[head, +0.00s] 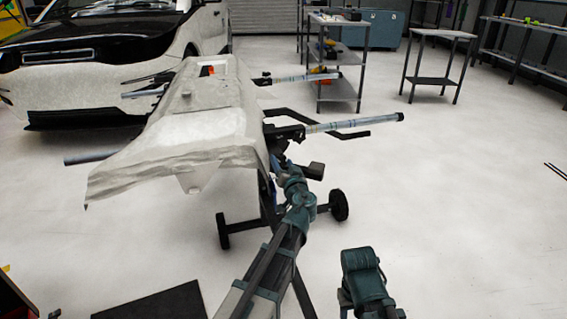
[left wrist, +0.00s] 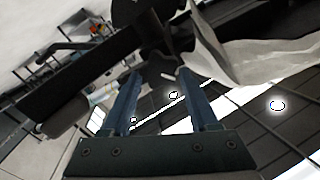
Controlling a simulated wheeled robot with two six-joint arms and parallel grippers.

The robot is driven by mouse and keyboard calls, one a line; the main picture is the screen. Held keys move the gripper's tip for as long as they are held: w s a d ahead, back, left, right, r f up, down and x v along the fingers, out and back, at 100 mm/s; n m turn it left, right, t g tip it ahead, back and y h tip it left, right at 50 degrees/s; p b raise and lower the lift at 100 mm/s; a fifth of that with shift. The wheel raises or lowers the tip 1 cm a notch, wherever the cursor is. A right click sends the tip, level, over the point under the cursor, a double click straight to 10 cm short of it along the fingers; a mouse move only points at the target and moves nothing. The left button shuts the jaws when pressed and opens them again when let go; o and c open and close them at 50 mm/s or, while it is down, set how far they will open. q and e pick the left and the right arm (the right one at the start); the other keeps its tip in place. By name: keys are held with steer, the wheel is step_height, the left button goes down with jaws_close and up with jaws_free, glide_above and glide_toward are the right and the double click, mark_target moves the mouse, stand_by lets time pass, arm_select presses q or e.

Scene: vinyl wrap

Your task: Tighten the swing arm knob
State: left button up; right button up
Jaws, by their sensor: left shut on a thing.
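The swing arm knob (left wrist: 160,72) is a dark lobed knob in the left wrist view, under a black bracket (left wrist: 75,75). My left gripper (left wrist: 160,85) has its two blue fingers on either side of the knob and is shut on it. In the head view my left gripper (head: 278,162) reaches up to the stand's right side, below a black swing arm joint (head: 287,134). The knob itself is too small and hidden to make out there. My right gripper is not in view; only part of my right arm shows at the bottom.
A wheeled stand (head: 269,200) carries a panel draped in pale wrap (head: 205,130). A grey padded bar (head: 355,123) and a black bent bar (head: 335,134) stick out to the right. A car (head: 100,60) stands behind left.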

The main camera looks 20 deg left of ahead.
arm_select(q)
steer(key=m, duration=0.5)
steer(key=shift+w+d+f, duration=0.1)
steer(key=shift+d, duration=0.05)
steer(key=m, duration=0.5)
steer(key=shift+f+m+g, duration=0.1)
steer(key=shift+m+g, duration=0.2)
stand_by(0.4)
steer(key=o, duration=1.4)
